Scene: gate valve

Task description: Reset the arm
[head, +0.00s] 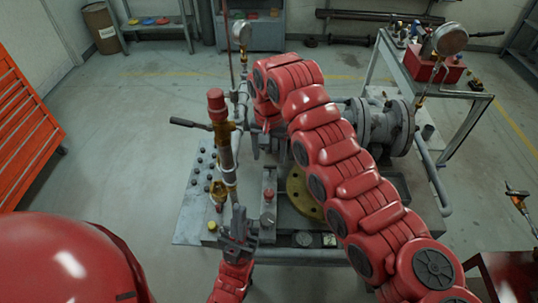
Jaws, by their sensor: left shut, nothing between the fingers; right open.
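The gate valve rig stands on a grey bench plate (190,222) in the middle of the head view. It has a vertical brass and steel valve assembly with a red cap (216,104) and a dark lever (190,124). My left gripper (238,218) is shut and empty at the front of the rig, just below the vertical pipe; I cannot tell if it touches anything. My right arm arches over the rig from the lower right. My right gripper (257,148) is open behind the vertical assembly, and its fingers are partly hidden.
Flanged grey pipework (385,128) and a pressure gauge (450,39) stand at the right. A side table with a red box (432,67) is behind them. An orange tool cabinet (25,130) stands at the left. The floor between the cabinet and the rig is clear.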

